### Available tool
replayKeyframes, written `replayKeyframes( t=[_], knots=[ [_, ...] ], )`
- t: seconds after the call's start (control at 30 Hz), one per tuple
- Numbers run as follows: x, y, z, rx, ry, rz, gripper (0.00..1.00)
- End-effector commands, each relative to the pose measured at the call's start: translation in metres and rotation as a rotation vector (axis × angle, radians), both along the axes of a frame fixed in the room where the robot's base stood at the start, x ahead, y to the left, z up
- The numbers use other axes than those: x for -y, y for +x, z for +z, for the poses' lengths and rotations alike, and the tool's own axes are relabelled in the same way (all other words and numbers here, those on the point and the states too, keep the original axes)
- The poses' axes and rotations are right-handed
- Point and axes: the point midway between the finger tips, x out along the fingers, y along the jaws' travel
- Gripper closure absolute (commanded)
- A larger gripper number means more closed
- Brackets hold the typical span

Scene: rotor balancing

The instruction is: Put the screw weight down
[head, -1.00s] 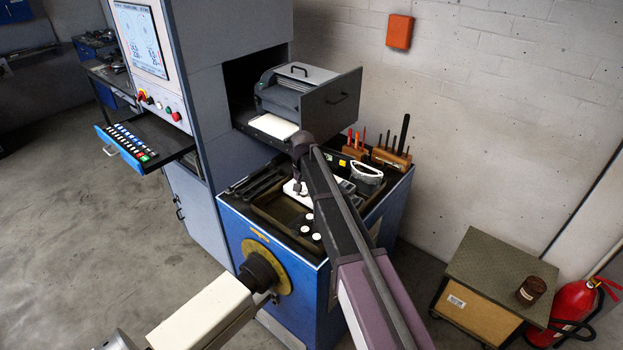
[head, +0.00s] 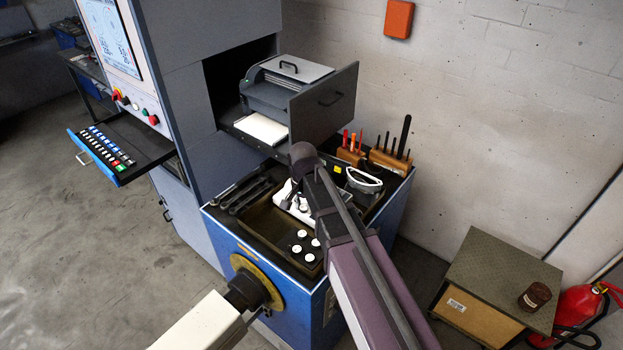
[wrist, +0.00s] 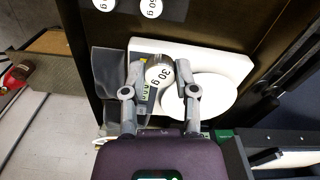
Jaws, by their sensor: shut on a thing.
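The screw weight (wrist: 158,75) has a white top marked "30 g". In the wrist view it is between the two fingers of my gripper (wrist: 160,66), which is shut on it. Close beside and partly under it are a white slab (wrist: 205,50) and a round white plate (wrist: 214,97), which look like a small scale. I cannot tell whether the weight touches them. In the head view my gripper (head: 292,190) hangs over the bench tray, and my arm hides part of the white slab.
Several white-topped weights (head: 302,234) stand on a dark block in the tray. Two show at the top of the wrist view (wrist: 151,7). Wrenches (head: 245,192) lie left of the tray. A tool rack (head: 390,160) and an open drawer with a grey machine (head: 290,85) are behind.

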Motion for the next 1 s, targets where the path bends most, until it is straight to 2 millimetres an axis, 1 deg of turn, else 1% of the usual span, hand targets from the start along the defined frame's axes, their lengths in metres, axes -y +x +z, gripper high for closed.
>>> replayKeyframes(
  t=[0.03, 0.17, 0.57, 0.67, 0.77, 1.0],
  knots=[
    [0.001, -0.005, 0.001, 0.000, 0.000, -0.007, 0.95],
    [0.003, -0.007, 0.001, 0.000, 0.000, -0.022, 0.95],
    [0.011, 0.000, 0.000, 0.000, 0.000, -0.036, 0.95],
    [0.010, 0.008, -0.001, 0.000, 0.000, -0.037, 0.95],
    [0.008, 0.021, -0.002, 0.000, 0.000, -0.038, 0.95],
    [0.000, 0.065, -0.007, 0.000, 0.000, -0.038, 0.95]
  ],
)
